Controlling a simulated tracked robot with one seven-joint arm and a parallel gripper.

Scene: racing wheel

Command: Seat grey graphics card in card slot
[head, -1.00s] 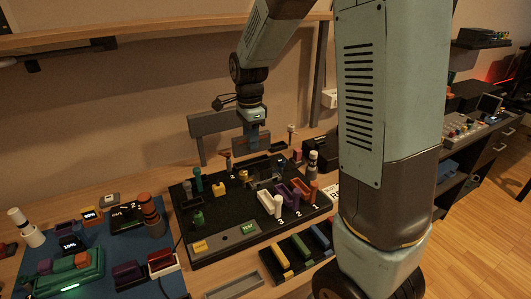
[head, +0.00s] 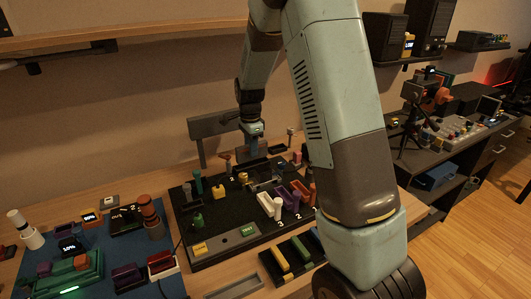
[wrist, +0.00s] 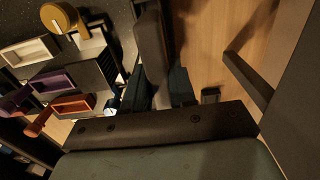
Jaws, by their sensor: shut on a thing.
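My gripper (head: 252,138) is over the back of the black board (head: 215,228). In the wrist view its two dark fingers (wrist: 158,88) are shut on a dark grey slab, the grey graphics card (wrist: 151,45). The card stands out beyond the fingertips, near the board's edge and beside bare wood. In the head view I cannot make the card out clearly at the fingers. I cannot tell which fitting is the card slot, or whether the card touches anything.
Cream, purple (wrist: 52,83) and orange (wrist: 72,105) open trays and a yellow round part (wrist: 60,17) lie left of the card. A grey panel on posts (head: 215,127) stands behind the board. Coloured bars (head: 280,262) lie in front. A blue mat (head: 95,240) with parts is at left.

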